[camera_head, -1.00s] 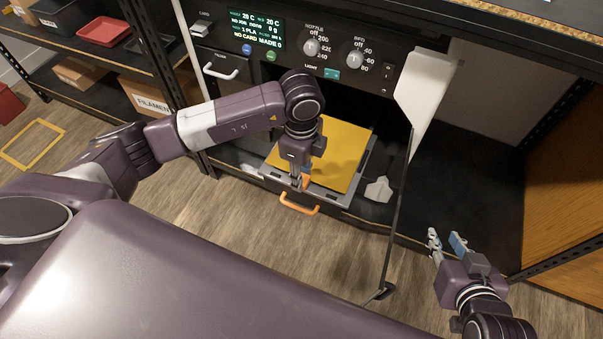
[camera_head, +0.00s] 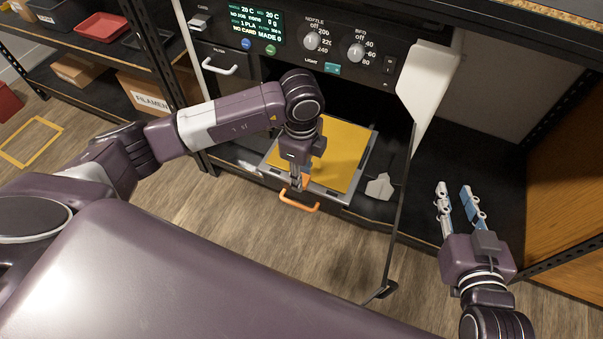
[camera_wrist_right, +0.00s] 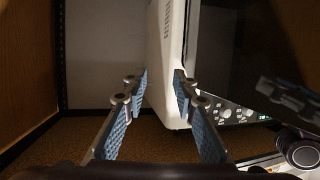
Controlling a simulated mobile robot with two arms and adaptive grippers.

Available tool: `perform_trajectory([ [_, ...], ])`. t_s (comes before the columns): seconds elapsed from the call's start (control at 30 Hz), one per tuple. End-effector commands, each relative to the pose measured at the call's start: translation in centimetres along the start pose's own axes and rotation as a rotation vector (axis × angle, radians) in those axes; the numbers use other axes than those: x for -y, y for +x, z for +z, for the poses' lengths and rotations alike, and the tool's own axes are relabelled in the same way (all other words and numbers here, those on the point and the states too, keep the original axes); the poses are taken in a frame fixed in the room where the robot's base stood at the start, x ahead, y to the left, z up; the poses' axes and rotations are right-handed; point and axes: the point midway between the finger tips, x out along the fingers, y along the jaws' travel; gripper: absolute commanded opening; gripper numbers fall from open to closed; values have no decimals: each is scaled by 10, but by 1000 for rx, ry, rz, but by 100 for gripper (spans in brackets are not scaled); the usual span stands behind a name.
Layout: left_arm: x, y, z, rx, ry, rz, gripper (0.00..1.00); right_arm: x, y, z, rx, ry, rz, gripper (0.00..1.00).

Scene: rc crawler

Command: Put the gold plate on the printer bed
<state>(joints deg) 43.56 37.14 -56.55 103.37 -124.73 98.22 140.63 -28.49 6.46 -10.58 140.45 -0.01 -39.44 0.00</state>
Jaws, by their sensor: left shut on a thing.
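The gold plate (camera_head: 340,158) lies flat over the grey printer bed (camera_head: 350,196) inside the open printer, with the bed's rim showing around it. An orange piece shows beside the fingers, and the wrist hides the plate's left part. My right gripper (camera_head: 455,190) is open and empty, over the dark shelf right of the printer.
The white panel (camera_head: 428,75) and a thin dark bar (camera_head: 398,225) stand between the bed and my right gripper. A grey scraper-like piece (camera_head: 380,187) lies right of the bed. The shelf (camera_head: 460,150) has free room.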

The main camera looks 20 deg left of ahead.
Motion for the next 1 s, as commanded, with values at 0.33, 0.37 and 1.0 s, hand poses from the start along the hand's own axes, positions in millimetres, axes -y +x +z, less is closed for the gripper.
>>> perform_trajectory([
  [0.33, 0, 0, 0, -1, 0, -2, 0, 0, 0, 0, -1, 0, 0, 26],
  [0.37, 0, 0, 0, 0, 0, -2, 0, 0, 0, 0, -2, 0, 0, 26],
  [1.0, 0, 4, 0, -1, 0, -1, 0, 1, 1, -13, -59, 0, -3, 26],
])
